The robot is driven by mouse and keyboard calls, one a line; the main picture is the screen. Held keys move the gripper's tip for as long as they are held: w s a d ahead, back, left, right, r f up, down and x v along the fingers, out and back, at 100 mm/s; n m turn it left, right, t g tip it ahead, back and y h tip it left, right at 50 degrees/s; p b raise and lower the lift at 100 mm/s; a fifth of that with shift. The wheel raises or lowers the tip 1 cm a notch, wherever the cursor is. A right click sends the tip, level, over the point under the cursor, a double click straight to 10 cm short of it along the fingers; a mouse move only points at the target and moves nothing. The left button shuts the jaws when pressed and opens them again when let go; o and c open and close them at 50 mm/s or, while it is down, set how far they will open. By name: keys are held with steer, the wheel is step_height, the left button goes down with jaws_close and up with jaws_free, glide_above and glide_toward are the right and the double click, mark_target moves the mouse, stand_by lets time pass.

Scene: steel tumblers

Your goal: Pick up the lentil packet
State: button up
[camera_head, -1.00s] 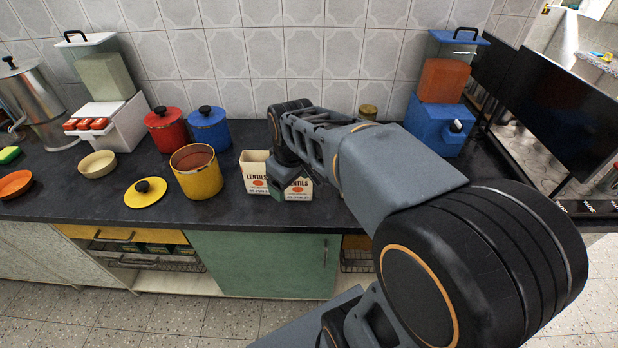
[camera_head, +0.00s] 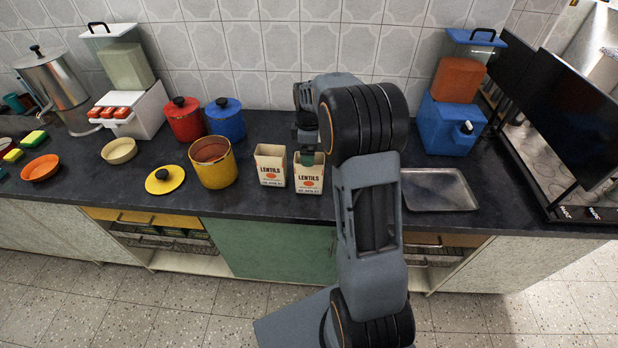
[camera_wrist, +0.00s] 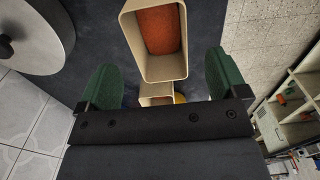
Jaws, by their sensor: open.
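Two open-topped cream lentil packets stand upright side by side on the dark worktop, a left one (camera_head: 270,168) and a right one (camera_head: 308,180). My gripper (camera_head: 306,158) is at the top of the right packet, pointing down, partly hidden by my arm. In the wrist view, my gripper (camera_wrist: 159,62) has its two green fingers wide apart with nothing gripped. The right packet (camera_wrist: 128,38), with orange contents, lies below and between the fingers' lines, apart from both as seen. A part of the left packet (camera_wrist: 157,89) shows beyond the gripper's edge.
A yellow pot (camera_head: 213,172) stands left of the packets, its lid (camera_head: 165,180) beside it. Red (camera_head: 184,122) and blue (camera_head: 226,122) canisters stand behind. A metal tray (camera_head: 438,190) lies right of my arm. A grey lidded container (camera_wrist: 40,35) shows in the wrist view.

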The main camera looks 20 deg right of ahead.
mark_target(309, 174)
step_height(309, 174, down, 6)
steer(key=p, duration=0.1)
steer(key=shift+f, duration=0.25)
steer(key=shift+c, duration=0.4)
steer(key=shift+r, duration=0.1)
jaws_close()
stand_by(0.5)
steer(key=shift+r, duration=0.1)
